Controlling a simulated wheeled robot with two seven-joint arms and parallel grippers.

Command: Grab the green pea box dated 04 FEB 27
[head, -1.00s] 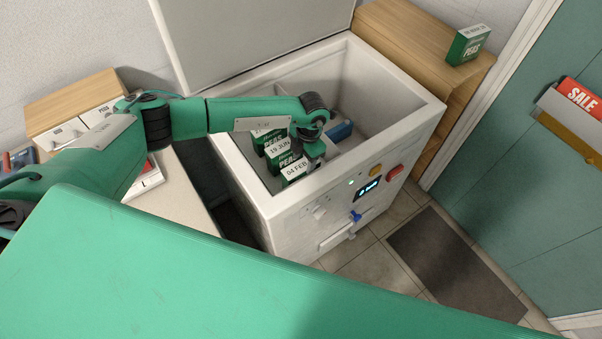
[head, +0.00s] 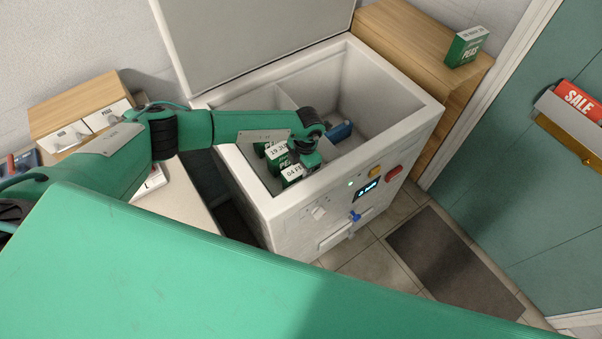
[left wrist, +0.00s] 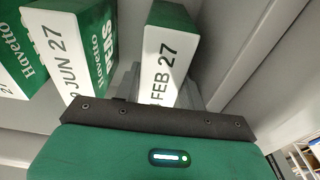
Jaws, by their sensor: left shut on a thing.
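The green pea box dated 04 FEB 27 (head: 291,173) stands in the near part of the open white chest, its white date face up. My left gripper (head: 309,162) reaches down over its right side and covers part of its label. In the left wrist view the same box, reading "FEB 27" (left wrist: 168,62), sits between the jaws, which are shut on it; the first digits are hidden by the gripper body. A second green pea box, dated 19 JUN 27 (head: 277,152), stands just behind it and also shows in the left wrist view (left wrist: 66,45). My right gripper is not in view.
The white chest (head: 428,108) has high walls and an inner divider, with a blue item (head: 340,131) on its floor. Another pea box (head: 467,46) stands on the wooden cabinet (head: 405,38). The chest's right part has free room.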

